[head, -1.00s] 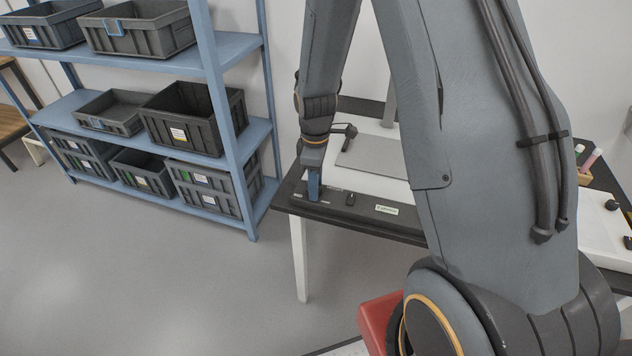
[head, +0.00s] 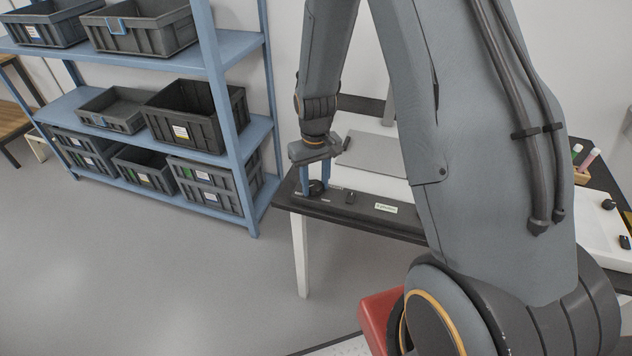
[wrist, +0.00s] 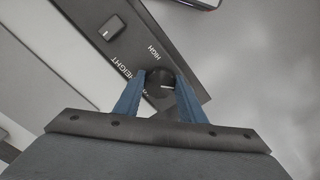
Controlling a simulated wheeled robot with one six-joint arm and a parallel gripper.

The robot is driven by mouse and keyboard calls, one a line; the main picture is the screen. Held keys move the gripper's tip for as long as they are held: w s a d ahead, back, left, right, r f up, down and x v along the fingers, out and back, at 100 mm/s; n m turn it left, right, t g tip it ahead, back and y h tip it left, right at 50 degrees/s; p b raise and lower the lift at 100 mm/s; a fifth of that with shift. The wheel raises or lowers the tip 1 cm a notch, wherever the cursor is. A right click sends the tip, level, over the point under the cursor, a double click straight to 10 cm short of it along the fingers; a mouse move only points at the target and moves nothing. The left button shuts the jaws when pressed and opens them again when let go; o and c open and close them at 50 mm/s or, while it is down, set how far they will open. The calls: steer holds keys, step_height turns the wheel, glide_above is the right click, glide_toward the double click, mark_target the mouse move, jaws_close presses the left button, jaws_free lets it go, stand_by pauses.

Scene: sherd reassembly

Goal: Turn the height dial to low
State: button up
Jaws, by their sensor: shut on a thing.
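The height dial (wrist: 160,84) is a round black knob on a dark panel strip. Its short white mark lies level in the wrist view, toward the right side of the knob. The word HIGH is printed above it and HEIGHT to its left; no LOW label is readable. My gripper (wrist: 160,90) has its two blue fingers on either side of the dial and is shut on it. In the head view the dial (head: 316,187) shows between the fingers of my gripper (head: 315,182), at the left end of the panel.
A black rocker switch (wrist: 108,27) sits farther along the strip; it also shows in the head view (head: 350,197). A pale label (head: 386,208) lies to its right. A blue shelf with dark bins (head: 195,118) stands left of the table. The floor between is clear.

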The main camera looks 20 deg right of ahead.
steer(key=m, duration=0.7)
steer(key=shift+w+a+p, duration=0.1)
steer(key=shift+a+p, duration=0.05)
steer(key=shift+p, duration=0.15)
steer(key=m, duration=0.6)
steer(key=shift+w+a+m, duration=0.1)
steer(key=shift+m, duration=0.3)
steer(key=m, duration=0.6)
steer(key=shift+w, duration=0.1)
steer(key=m, duration=0.6)
steer(key=shift+w+m, duration=0.1)
steer(key=shift+m, duration=0.2)
steer(key=o, duration=1)
steer(key=shift+o, duration=0.2)
steer(key=shift+r, duration=0.1)
